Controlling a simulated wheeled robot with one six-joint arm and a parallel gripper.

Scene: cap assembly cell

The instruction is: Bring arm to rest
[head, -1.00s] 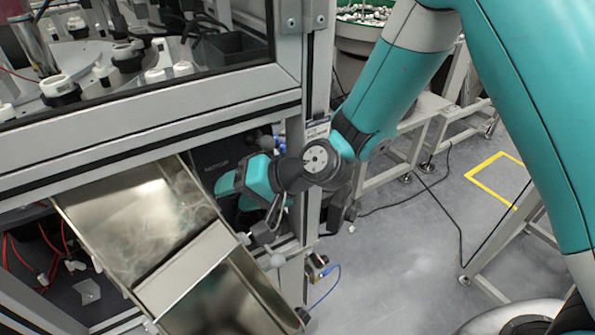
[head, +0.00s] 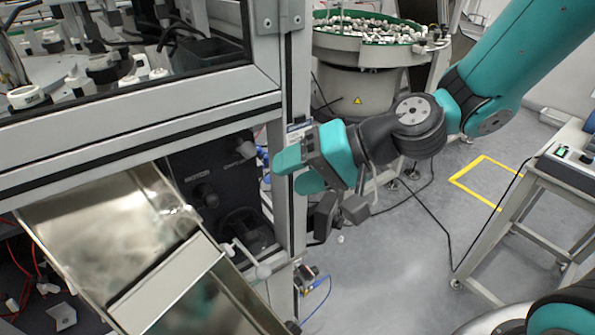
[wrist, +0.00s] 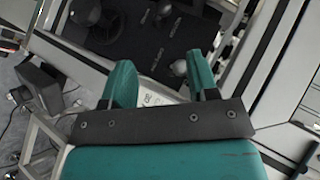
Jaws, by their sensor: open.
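My gripper (head: 292,172) is in the middle of the head view, in front of the upright aluminium post of the machine frame. Its teal fingers point left and are apart, with nothing seen between them. In the wrist view the two fingers of my gripper (wrist: 164,82) stand apart, with a light strip of the machine frame behind the gap. My teal arm reaches in from the upper right of the head view.
The aluminium post (head: 290,90) stands close to my gripper. A bowl feeder (head: 360,70) stands behind, and a bench (head: 560,170) at right. Open floor (head: 390,270) lies between.

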